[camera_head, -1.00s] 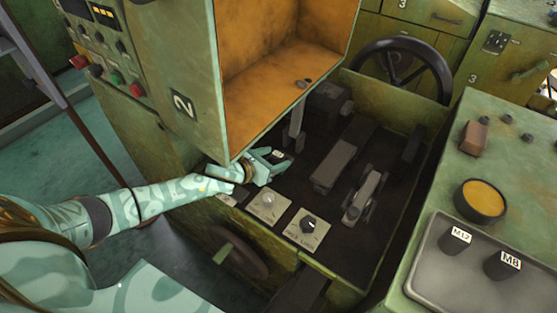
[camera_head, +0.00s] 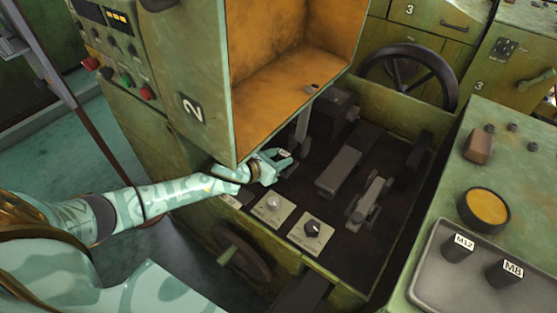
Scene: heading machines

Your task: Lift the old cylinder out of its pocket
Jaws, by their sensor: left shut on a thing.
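My left gripper (camera_head: 277,163) is inside the machine bed, just below the lower corner of the open cabinet numbered 2. It is shut on a small dark cylinder with a pale label (camera_head: 285,153), which I take to be the old cylinder. Its lower part and its pocket are hidden by the fingers, so I cannot tell whether it is seated or raised. Two similar dark cylinders, marked M12 (camera_head: 458,247) and M8 (camera_head: 505,272), stand in a grey tray (camera_head: 428,282) at the right. My right gripper is not in view.
The cabinet with an orange interior (camera_head: 270,95) overhangs my left gripper closely. Two knob plates (camera_head: 312,233) are in front of it. Dark slide blocks (camera_head: 343,168) lie to its right.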

